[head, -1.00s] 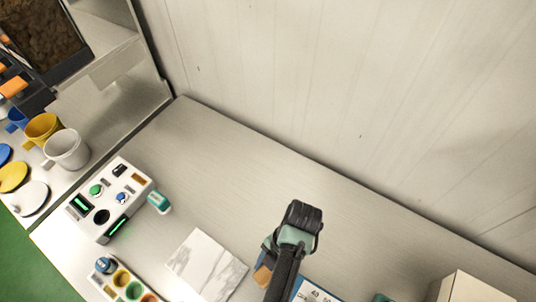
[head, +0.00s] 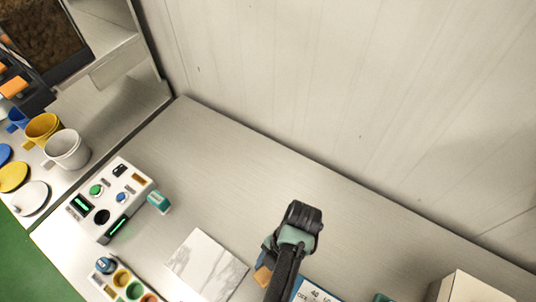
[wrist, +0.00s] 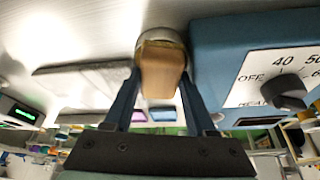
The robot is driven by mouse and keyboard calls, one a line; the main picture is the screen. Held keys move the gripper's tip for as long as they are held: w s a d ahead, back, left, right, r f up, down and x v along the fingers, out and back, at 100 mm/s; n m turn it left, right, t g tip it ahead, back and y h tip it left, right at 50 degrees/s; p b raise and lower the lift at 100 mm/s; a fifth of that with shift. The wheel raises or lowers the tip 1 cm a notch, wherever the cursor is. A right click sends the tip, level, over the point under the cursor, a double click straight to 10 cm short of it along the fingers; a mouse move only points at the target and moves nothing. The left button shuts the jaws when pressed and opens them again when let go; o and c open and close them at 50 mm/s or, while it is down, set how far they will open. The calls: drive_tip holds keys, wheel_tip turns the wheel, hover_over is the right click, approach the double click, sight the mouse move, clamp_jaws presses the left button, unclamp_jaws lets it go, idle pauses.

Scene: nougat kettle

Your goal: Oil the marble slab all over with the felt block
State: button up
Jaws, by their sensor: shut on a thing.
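The marble slab (head: 207,265), white with grey veins, lies flat on the steel bench, left of my gripper. It also shows in the wrist view (wrist: 85,85). My gripper (wrist: 160,85) is shut on a tan block with rounded edges (wrist: 160,72), which I take for the felt block; it also shows in the head view (head: 262,276). A round, gold-rimmed shape (wrist: 160,40) sits at the block's far end; whether they touch is unclear. The block is beside the slab, not over it. The block's working face is hidden.
A blue unit with a dial (wrist: 290,90) stands close on the right of my gripper. A white control box (head: 110,200) and a teal-capped item (head: 159,202) are to the left. A cream box (head: 475,288) is at the lower right. The bench behind the slab is clear.

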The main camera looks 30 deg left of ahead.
wheel_tip(320, 180, up, 7)
drive_tip(key=p, duration=0.7)
idle(0.3)
drive_tip(key=shift+f, duration=0.1)
idle(0.7)
